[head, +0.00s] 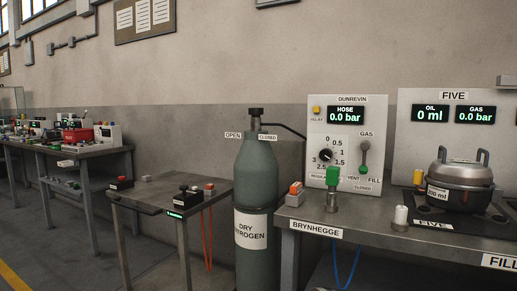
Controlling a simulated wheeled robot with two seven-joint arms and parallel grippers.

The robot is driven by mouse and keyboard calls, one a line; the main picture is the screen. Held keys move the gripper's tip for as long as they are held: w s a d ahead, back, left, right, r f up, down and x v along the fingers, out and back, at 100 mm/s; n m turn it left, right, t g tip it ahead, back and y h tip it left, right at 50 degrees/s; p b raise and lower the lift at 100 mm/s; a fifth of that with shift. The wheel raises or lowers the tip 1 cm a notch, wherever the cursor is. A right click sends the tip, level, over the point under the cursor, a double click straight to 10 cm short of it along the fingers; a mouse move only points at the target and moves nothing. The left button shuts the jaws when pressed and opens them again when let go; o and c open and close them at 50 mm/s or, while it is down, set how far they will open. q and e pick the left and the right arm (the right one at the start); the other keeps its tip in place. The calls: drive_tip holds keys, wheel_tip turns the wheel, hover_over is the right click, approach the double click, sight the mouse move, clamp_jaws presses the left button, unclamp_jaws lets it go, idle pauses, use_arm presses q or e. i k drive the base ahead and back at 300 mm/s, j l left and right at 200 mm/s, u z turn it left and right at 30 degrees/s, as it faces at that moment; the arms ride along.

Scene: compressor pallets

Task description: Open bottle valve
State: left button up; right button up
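A grey-green gas bottle (256,190) labelled DRY NITROGEN stands upright on the floor between two tables. Its dark valve knob (256,112) sits on top, with an OPEN label (233,135) to the left and a CLOSED label (268,138) to the right. I cannot tell the knob's exact turn. A dark hose runs from the valve to the right, to the DUNREVIN panel (347,110), whose HOSE display reads 0.0 bar. Neither of my grippers shows in the head view.
A small table (150,196) with switch boxes stands left of the bottle. The BRYNHEGGE bench (375,235) stands right, carrying a green-topped fitting (332,182), a white spool (401,217) and a dark pot (460,180). Red cords hang beside the small table. Open floor lies at lower left.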

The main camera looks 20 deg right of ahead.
sight(256, 112)
drive_tip(key=i+j, duration=0.25)
drive_tip(key=i+j+z, duration=0.15)
drive_tip(key=i+j, duration=0.15)
drive_tip(key=j, duration=0.15)
drive_tip(key=i+j, duration=0.25)
drive_tip(key=j, duration=0.15)
drive_tip(key=z, duration=0.05)
